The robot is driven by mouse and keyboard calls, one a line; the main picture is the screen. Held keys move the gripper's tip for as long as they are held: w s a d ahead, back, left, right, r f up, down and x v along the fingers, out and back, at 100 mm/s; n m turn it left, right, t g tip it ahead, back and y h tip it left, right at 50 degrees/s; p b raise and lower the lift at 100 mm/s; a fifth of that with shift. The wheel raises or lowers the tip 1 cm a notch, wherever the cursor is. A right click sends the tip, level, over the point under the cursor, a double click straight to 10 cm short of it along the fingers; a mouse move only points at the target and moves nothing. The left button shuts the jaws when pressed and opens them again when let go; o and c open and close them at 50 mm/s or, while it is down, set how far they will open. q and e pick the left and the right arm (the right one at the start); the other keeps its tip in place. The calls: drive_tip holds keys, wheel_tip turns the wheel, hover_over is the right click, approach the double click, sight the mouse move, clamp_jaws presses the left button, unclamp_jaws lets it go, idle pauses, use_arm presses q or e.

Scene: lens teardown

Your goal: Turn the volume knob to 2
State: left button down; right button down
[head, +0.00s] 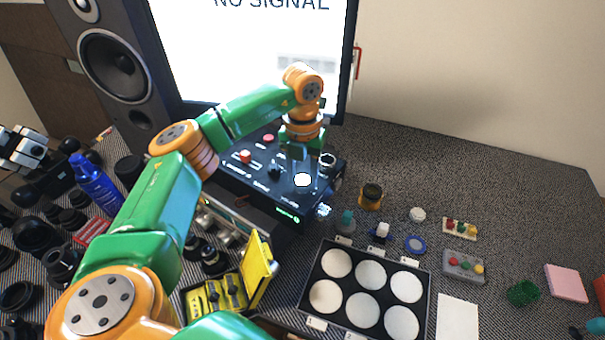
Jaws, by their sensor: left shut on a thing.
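A dark control box (240,181) stands below the monitor, with red buttons, black knobs and a lit white round spot on its top. My left gripper (298,158) reaches down from above onto the back part of this box. It is shut on what appears to be a knob there, mostly hidden by the fingers. I cannot read the knob's setting or its scale from here. A black knob (273,171) shows just left of the gripper, and another pale-topped knob (327,160) shows to its right. My right gripper is not in view.
A monitor (250,50) reading "NO SIGNAL" and a speaker (112,62) stand behind. A tray with round white discs (310,296) lies in front right. A yellow case (258,267) stands open in front. Lens parts crowd the left; the back right table is clear.

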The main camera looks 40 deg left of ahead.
sight(302, 180)
use_arm(q)
drive_tip(key=shift+c, duration=1.8)
unclamp_jaws()
wheel_tip(302, 180, up, 7)
drive_tip(key=shift+r+b, duration=0.1)
drive_tip(key=shift+b, duration=0.5)
